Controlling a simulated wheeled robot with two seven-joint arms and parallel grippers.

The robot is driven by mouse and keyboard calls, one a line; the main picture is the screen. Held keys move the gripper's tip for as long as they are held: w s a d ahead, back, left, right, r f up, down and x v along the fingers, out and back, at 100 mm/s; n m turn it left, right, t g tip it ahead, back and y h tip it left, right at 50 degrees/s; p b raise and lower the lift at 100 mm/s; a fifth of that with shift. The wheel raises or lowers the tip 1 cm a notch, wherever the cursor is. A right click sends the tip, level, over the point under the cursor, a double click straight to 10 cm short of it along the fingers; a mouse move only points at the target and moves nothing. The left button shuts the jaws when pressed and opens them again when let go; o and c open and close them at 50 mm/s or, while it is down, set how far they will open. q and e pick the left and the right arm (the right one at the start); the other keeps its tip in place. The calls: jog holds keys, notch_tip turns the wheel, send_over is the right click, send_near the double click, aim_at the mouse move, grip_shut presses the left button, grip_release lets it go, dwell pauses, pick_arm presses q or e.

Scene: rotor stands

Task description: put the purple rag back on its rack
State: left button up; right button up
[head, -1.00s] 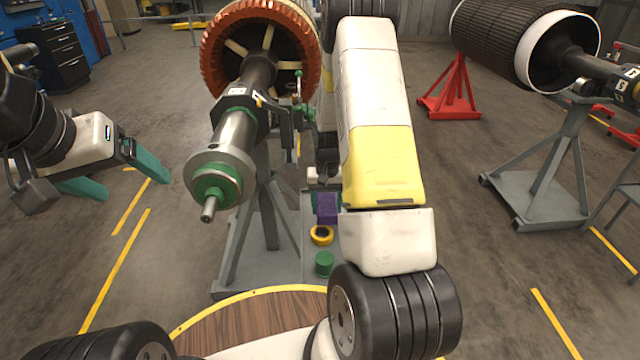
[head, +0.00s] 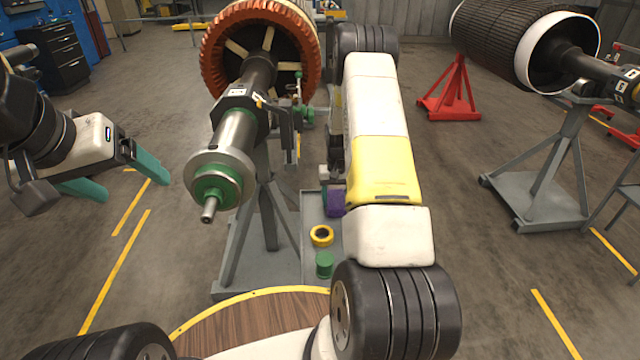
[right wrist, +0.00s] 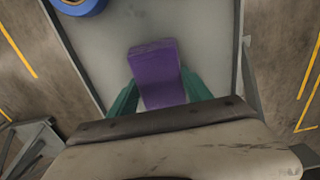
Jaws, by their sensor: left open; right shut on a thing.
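The purple rag (head: 335,203) shows in the head view beside my right forearm, above a grey tray (head: 310,225). In the right wrist view the purple rag (right wrist: 155,70) fills the space between the green fingers of my right gripper (right wrist: 160,92), which is shut on it. The grey surface lies behind it; I cannot tell whether the rag touches it. My right gripper is mostly hidden by my arm in the head view. My left gripper (head: 118,178) is open and empty at the left, over bare floor. I cannot make out the rag's rack.
A yellow roll (head: 321,236) and a green cylinder (head: 324,264) are on the grey tray. A blue ring (right wrist: 80,3) shows in the right wrist view. A rotor (head: 225,160) on a grey stand is close on the left of my right arm.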

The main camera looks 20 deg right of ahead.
jog(key=shift+f, duration=0.1)
jog(key=o, duration=1.3)
notch_tip(320, 180, up, 12)
notch_tip(320, 180, up, 10)
jog(key=r+t, duration=0.1)
send_over(336, 200)
jog(key=s+a, duration=0.3)
jog(key=a, duration=0.1)
jog(key=s+a+r+n+t+y, duration=0.1)
jog(key=s+a+r, duration=0.1)
jog(key=s+r, duration=0.25)
jog(key=s+a+r+t, duration=0.1)
jog(key=s+a+r, duration=0.2)
jog(key=r, duration=0.3)
jog(key=s+a+r+n+t, duration=0.1)
jog(key=s+a+r, duration=0.1)
jog(key=s, duration=0.4)
jog(key=s+a+r+t, duration=0.1)
jog(key=s+a+r, duration=0.1)
jog(key=s, duration=0.5)
jog(key=s+a+r+n+t+y, duration=0.1)
jog(key=s+a+r, duration=0.1)
jog(key=s, duration=0.4)
jog(key=shift+s+a+r+n, duration=0.2)
jog(key=shift+a+n, duration=0.1)
jog(key=shift+a, duration=0.3)
